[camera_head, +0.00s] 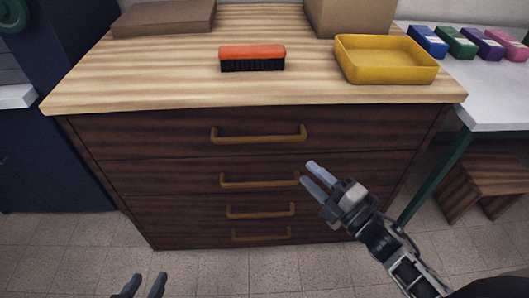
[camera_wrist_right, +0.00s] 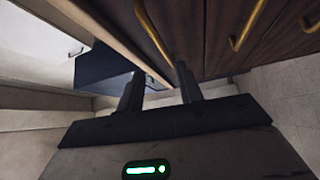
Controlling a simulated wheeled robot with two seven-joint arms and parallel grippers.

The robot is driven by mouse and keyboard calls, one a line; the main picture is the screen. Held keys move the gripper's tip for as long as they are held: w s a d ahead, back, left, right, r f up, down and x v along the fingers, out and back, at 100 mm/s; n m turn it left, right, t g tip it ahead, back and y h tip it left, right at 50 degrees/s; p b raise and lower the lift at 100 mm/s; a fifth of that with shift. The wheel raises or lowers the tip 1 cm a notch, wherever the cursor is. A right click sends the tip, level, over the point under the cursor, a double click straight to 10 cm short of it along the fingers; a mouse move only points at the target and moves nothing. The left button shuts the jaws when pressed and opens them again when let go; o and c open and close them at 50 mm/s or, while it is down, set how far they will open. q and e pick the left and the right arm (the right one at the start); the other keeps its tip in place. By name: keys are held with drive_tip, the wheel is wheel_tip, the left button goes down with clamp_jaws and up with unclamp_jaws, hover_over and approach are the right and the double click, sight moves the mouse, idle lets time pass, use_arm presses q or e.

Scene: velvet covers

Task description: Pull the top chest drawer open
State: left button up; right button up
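The wooden chest has several dark drawers under a light top. The top drawer (camera_head: 180,135) is shut, its front level with those below. Its brass-coloured bar handle (camera_head: 258,134) also shows in the right wrist view (camera_wrist_right: 152,28). My right gripper (camera_head: 309,172) is open and empty, in front of the chest; in the head view it appears below and right of the top handle, by the right end of the second handle (camera_head: 260,181). In the right wrist view its spread fingers (camera_wrist_right: 159,72) have nothing between them. My left gripper (camera_head: 148,282) is open and empty at the bottom edge.
An orange brush (camera_head: 252,53), a yellow tray (camera_head: 386,71) and two brown boxes (camera_head: 165,17) (camera_head: 350,14) stand on the chest top. A white table (camera_head: 497,105) with several coloured boxes stands at the right, a wooden stool (camera_head: 485,180) beneath it. The tiled floor before the chest is clear.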

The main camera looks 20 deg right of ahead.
sight(261, 137)
drive_tip(key=w+a+n+y, duration=0.1)
drive_tip(key=w+a, duration=0.1)
drive_tip(key=w, duration=0.2)
drive_tip(key=w+a+r+n, duration=0.1)
drive_tip(key=w+a+n, duration=0.1)
drive_tip(key=w, duration=0.3)
drive_tip(key=w+a+n+y, duration=0.1)
drive_tip(key=w+a, duration=0.2)
drive_tip(key=w, duration=0.1)
drive_tip(key=shift+w+a+r+g+y, duration=0.2)
drive_tip(key=shift+w+r+g+y, duration=0.1)
drive_tip(key=shift+w+g, duration=0.1)
clamp_jaws()
